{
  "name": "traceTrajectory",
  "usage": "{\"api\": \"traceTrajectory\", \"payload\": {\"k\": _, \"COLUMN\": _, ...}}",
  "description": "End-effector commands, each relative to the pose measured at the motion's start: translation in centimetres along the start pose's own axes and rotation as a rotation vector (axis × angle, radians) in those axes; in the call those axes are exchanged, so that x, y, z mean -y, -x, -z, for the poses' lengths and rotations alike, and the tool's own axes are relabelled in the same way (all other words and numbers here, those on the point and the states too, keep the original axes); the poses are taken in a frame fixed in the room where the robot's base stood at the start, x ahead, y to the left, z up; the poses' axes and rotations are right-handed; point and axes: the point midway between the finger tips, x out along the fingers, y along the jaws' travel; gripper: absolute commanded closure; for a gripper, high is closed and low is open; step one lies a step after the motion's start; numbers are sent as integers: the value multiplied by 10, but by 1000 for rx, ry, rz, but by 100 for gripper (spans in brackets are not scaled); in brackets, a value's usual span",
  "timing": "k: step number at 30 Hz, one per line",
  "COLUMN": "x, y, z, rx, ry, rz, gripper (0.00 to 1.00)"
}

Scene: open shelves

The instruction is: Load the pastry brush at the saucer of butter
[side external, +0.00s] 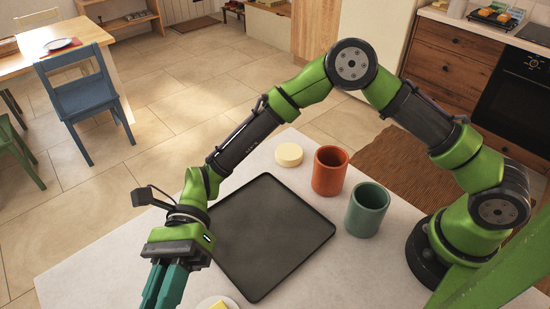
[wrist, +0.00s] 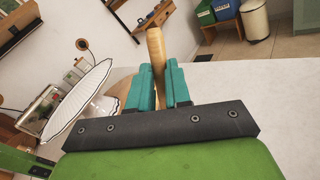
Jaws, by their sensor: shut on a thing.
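My gripper (side external: 165,288) is at the lower left of the side external view, its teal fingers pointing down at the near side of the table. In the wrist view my gripper (wrist: 158,85) is shut on a light wooden handle, the pastry brush (wrist: 156,45). The handle stands out beyond the fingers. The bristles are not seen in either view. The saucer (side external: 203,303) is at the bottom edge of the side view, just right of the fingers and partly cut off. Yellow butter (side external: 220,305) shows on it.
A black tray (side external: 270,235) lies on the pale table right of my gripper. An orange cup (side external: 330,172), a green cup (side external: 367,210) and a pale round disc (side external: 289,155) stand beyond it. A white ribbed object (wrist: 80,100) shows in the wrist view.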

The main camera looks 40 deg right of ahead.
Motion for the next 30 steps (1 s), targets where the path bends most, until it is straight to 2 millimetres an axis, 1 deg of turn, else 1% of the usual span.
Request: {"api": "traceTrajectory", "payload": {"k": 30, "x": 4, "y": 0, "z": 9, "rx": 0, "ry": 0, "rz": 0, "gripper": 100}}
